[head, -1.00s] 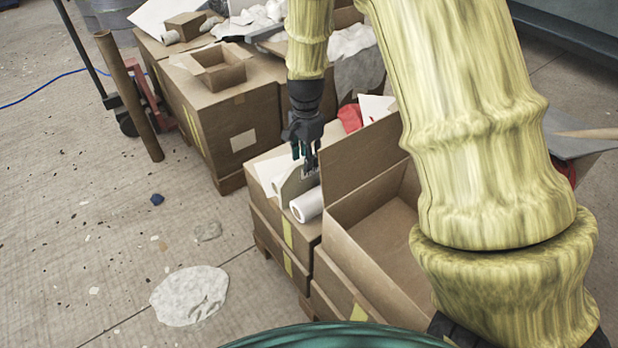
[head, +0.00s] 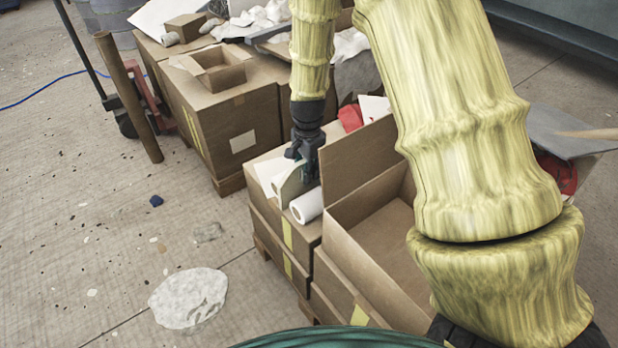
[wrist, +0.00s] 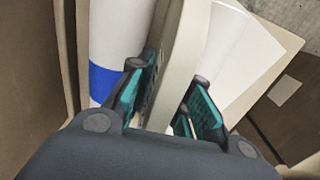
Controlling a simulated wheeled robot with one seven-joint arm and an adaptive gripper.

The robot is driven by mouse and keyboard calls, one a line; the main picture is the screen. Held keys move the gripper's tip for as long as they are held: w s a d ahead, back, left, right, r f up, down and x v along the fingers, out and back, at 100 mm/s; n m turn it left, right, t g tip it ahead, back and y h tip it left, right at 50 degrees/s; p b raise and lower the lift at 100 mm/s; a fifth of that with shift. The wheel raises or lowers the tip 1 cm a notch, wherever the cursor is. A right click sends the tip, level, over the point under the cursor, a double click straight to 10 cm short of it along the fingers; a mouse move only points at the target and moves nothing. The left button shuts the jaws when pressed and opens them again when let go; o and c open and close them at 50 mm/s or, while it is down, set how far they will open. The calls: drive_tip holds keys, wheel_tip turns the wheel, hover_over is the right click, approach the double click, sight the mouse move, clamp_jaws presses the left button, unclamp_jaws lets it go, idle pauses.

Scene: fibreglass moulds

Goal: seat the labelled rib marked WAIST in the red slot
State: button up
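A pale, flat rib (head: 289,186) stands on edge on a cardboard box beside a white roll. It also shows in the wrist view (wrist: 180,55), where dark marks on its left face are too oblique to read as WAIST. My gripper (head: 306,177) is down at the rib. In the wrist view my gripper (wrist: 172,90) has its teal-padded fingers on either side of the rib. The left finger is close against it, and a gap shows on the right. My gripper hides part of the rib. I cannot make out a red slot in either view.
The white roll (head: 307,205) has a blue band in the wrist view (wrist: 110,82). An open empty carton (head: 345,250) stands close on the right. White paper (wrist: 225,60) lies beside the rib. A red item (head: 351,117) lies behind. Open floor (head: 110,230) is at left.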

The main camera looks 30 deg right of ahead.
clamp_jaws()
drive_tip(key=shift+r, duration=0.1)
